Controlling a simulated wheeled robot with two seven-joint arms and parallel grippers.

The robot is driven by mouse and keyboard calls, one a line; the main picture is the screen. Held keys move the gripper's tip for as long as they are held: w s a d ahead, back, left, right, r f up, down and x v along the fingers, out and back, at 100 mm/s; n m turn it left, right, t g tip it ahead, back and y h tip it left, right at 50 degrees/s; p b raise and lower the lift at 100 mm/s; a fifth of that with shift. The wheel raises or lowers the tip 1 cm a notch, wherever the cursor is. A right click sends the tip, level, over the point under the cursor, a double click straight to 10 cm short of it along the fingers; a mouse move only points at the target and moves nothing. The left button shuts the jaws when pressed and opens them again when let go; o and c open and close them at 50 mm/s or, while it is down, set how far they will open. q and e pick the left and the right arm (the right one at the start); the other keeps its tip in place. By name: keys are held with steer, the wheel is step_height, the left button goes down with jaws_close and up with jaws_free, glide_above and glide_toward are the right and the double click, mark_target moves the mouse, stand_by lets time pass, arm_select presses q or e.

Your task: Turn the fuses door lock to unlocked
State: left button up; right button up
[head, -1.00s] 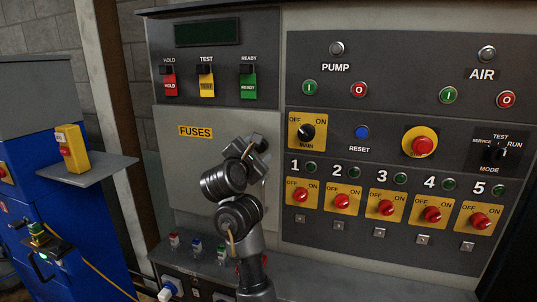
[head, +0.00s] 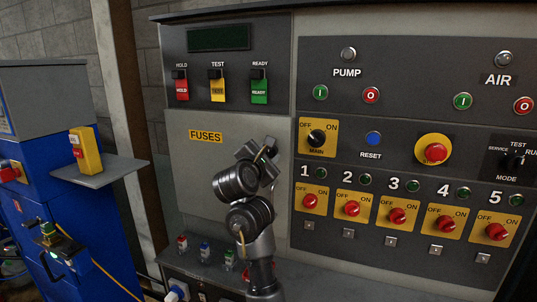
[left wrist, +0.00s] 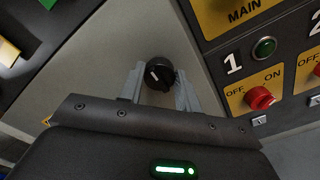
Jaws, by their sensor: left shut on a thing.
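The fuses door (head: 200,165) is a plain grey panel with a yellow FUSES label (head: 205,136), and it looks closed in the head view. Its lock is a round black knob (left wrist: 158,70) with a short white mark, which sits tilted on the left of the knob in the left wrist view. My left gripper (head: 266,152) is at the right side of the door in the head view and hides the knob there. In the left wrist view its two fingers (left wrist: 159,82) stand on either side of the knob, shut on it.
Right of the door are the MAIN switch (head: 317,138) and several red numbered switches. Below is a ledge with small coloured plugs (head: 205,252). A blue cabinet (head: 85,225) with a grey shelf (head: 110,170) holding a yellow box (head: 86,151) stands at the left.

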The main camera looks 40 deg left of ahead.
arm_select(q)
steer(key=shift+f, duration=0.1)
steer(key=m, duration=0.5)
steer(key=shift+m, duration=0.3)
steer(key=m+b, duration=0.1)
steer(key=m, duration=0.4)
steer(key=shift+f, duration=0.1)
steer(key=m+b, duration=0.1)
steer(key=m, duration=0.4)
steer(key=shift+m, duration=1.1)
arm_select(e)
steer(key=shift+w+d+f, duration=0.25)
steer(key=shift+d+f, duration=0.6)
steer(key=shift+f, duration=0.3)
steer(key=shift+a, duration=0.35)
arm_select(q)
steer(key=o, duration=1)
steer(key=shift+c, duration=0.2)
arm_select(e)
steer(key=shift+a, duration=0.3)
